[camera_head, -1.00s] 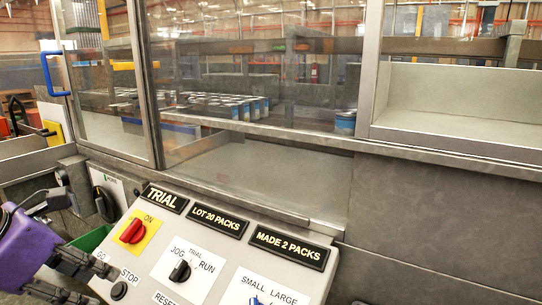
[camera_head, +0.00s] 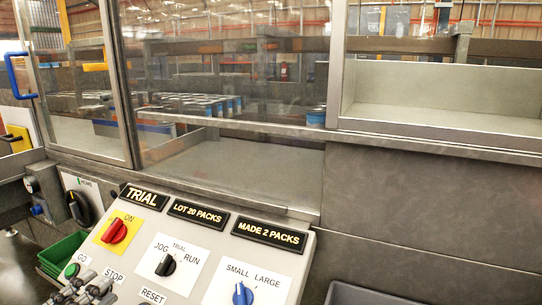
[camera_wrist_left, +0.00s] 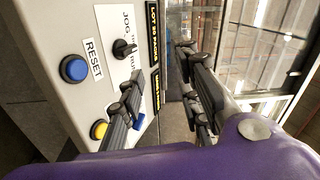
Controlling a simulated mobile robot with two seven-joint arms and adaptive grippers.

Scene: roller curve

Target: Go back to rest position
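My left gripper (camera_head: 84,290) is at the bottom left of the head view, in front of the lower left of the control panel (camera_head: 205,254). In the left wrist view its dark fingers (camera_wrist_left: 160,92) are spread apart with nothing between them, so it is open. The panel carries a red switch (camera_head: 114,231), a black JOG/RUN knob (camera_head: 166,264) and a blue SMALL/LARGE knob (camera_head: 243,293). The left wrist view also shows a blue RESET button (camera_wrist_left: 75,69) and a yellow button (camera_wrist_left: 99,130). My right gripper is not in view.
A glazed machine guard (camera_head: 230,60) stands behind the panel, with blue cans (camera_head: 215,104) behind the glass. A green bin (camera_head: 62,252) is left of the panel. A grey bin (camera_head: 370,294) shows at the bottom right. A blue handle (camera_head: 20,77) is at the far left.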

